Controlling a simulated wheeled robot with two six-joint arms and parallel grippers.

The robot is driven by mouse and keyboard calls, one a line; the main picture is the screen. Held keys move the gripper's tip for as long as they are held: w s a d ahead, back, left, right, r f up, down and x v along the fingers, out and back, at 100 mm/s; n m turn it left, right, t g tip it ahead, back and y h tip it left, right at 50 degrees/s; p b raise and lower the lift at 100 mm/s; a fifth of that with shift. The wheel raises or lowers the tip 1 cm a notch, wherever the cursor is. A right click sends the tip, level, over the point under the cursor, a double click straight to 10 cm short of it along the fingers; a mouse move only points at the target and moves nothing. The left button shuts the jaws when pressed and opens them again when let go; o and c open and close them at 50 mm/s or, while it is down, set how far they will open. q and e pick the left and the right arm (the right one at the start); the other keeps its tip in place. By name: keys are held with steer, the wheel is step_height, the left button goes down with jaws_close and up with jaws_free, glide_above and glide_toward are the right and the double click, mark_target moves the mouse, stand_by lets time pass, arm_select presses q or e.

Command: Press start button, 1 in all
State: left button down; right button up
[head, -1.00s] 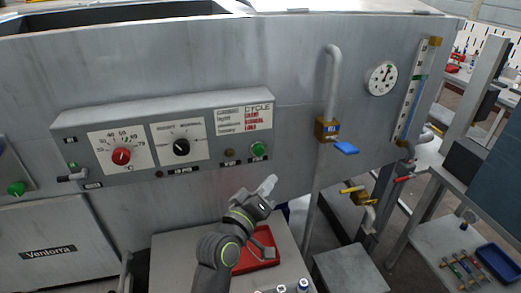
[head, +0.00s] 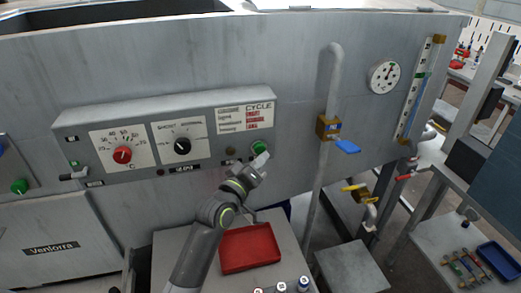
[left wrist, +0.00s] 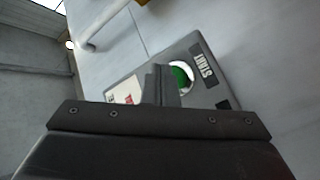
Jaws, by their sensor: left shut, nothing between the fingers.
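The green start button (head: 259,147) sits at the right end of the control panel (head: 120,178). In the left wrist view the green button (left wrist: 181,76) shows beside a black START label (left wrist: 203,66), partly hidden by my fingers. My left gripper (head: 262,160) is shut and empty, with its fingertips just in front of and slightly below the button in the head view. In the left wrist view my gripper (left wrist: 161,82) points at the panel near the button. I cannot tell whether the fingertips touch it. My right gripper is not in view.
The panel also carries a red knob (head: 122,155) and a black knob (head: 182,146). A vertical pipe with a blue-handled valve (head: 346,147) stands to the right. A red tray (head: 249,249) lies on a grey surface below.

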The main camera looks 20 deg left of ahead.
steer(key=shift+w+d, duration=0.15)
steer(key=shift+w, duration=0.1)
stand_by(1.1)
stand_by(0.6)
arm_select(q)
steer(key=shift+w+a, duration=0.1)
steer(key=shift+w, duration=0.05)
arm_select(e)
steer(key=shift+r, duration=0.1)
arm_select(q)
steer(key=shift+w+a, duration=0.15)
steer(key=shift+w, duration=0.1)
steer(key=shift+w+a, duration=0.25)
steer(key=shift+w, duration=0.15)
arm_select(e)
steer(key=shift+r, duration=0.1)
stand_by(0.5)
arm_select(q)
steer(key=shift+s+d, duration=0.1)
steer(key=shift+s, duration=0.05)
stand_by(0.3)
steer(key=shift+s+d+p, duration=0.4)
steer(key=shift+s, duration=0.25)
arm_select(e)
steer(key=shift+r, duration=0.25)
